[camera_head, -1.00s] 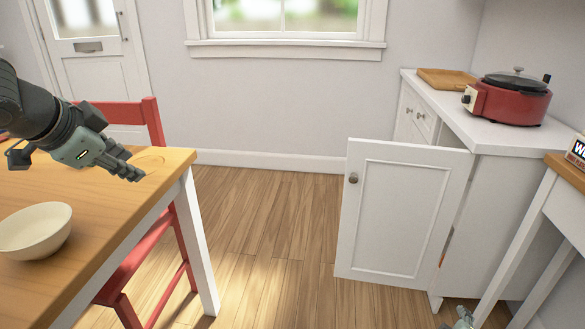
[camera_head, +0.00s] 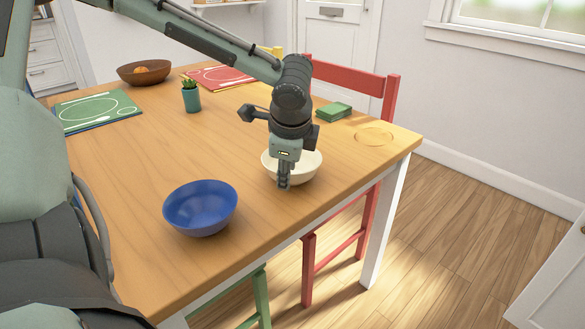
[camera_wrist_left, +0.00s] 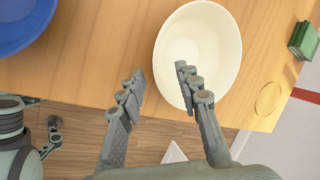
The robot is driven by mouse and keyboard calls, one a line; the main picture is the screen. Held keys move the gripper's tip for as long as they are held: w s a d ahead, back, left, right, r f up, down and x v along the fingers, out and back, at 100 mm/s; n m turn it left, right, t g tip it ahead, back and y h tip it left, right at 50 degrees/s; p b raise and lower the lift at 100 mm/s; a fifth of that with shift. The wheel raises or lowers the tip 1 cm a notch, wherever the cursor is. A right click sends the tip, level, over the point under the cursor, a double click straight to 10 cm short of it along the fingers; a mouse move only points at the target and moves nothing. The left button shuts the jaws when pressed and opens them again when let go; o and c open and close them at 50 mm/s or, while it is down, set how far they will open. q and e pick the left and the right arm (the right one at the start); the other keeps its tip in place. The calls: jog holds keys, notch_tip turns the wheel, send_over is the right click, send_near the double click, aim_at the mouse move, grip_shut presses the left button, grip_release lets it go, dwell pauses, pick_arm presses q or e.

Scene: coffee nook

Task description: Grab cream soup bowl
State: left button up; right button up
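The cream soup bowl (camera_head: 309,167) stands upright on the wooden table near its front edge. My left gripper (camera_head: 283,184) points down at the bowl's near-left side and covers part of it in the head view. In the left wrist view my left gripper (camera_wrist_left: 159,78) is open. One finger overlaps the inside of the cream bowl (camera_wrist_left: 208,45), and the other is outside it to the left, with the rim between them in the picture. I cannot tell whether either finger touches the bowl. Nothing is held. My right gripper is not in view in the head view.
A blue bowl (camera_head: 200,208) stands left of the cream bowl. Green coasters (camera_head: 334,112), a small potted plant (camera_head: 191,96), a brown bowl (camera_head: 144,72) and placemats lie farther back on the table (camera_head: 140,165). A red chair (camera_head: 392,98) stands behind the table.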

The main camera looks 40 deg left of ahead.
pick_arm(q)
jog(key=x, duration=0.2)
jog(key=shift+w+a+f, duration=0.1)
jog(key=shift+f, duration=0.2)
grip_shut()
